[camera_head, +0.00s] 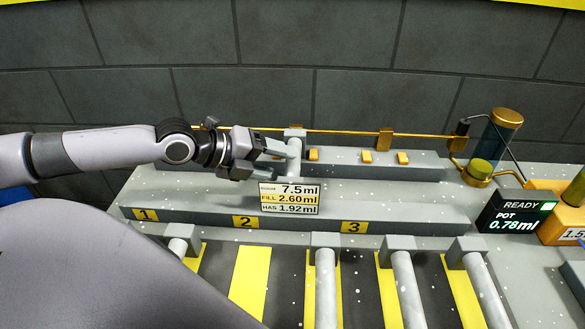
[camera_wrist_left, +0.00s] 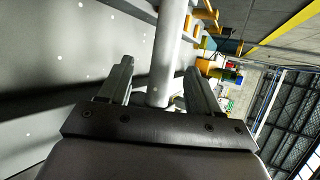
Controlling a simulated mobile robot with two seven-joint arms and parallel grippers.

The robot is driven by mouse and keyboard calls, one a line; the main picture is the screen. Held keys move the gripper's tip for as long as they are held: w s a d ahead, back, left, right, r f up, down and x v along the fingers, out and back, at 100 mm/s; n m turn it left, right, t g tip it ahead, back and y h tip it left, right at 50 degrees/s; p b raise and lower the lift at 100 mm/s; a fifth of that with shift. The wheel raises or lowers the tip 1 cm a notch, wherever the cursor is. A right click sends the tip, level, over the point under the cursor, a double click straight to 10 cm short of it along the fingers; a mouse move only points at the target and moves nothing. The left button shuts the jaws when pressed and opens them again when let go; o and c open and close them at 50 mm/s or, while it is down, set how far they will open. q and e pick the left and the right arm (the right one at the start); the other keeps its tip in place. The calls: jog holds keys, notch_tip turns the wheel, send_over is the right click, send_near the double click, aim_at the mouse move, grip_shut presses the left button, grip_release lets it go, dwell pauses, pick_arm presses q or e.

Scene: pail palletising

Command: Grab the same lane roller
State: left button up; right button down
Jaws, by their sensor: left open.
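A pale grey roller (camera_head: 294,150) stands at the back ledge, just right of my left gripper (camera_head: 270,156). In the left wrist view the roller (camera_wrist_left: 169,45) runs up between the two open fingers of the gripper (camera_wrist_left: 160,76). Gaps show on both sides of it, and I see no clear contact. More grey rollers lie in the front lanes: one (camera_head: 326,288) below label 3, others (camera_head: 408,288) (camera_head: 488,290) to its right, and a partly hidden one (camera_head: 179,246) at left. My right gripper is not in view.
A sign (camera_head: 289,198) reading 7.5ml, 2.60ml and 1.92ml is below the gripper. Orange blocks (camera_head: 367,157) sit along the back ledge under a brass rail (camera_head: 350,132).

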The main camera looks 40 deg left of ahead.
aim_at(286, 163)
pick_arm(q)
jog(key=shift+w+d+f, duration=0.25)
jog(key=shift+w+d, duration=0.35)
jog(key=shift+w, duration=0.2)
jog(key=shift+x, duration=1.05)
jog(key=shift+f, duration=0.1)
grip_shut()
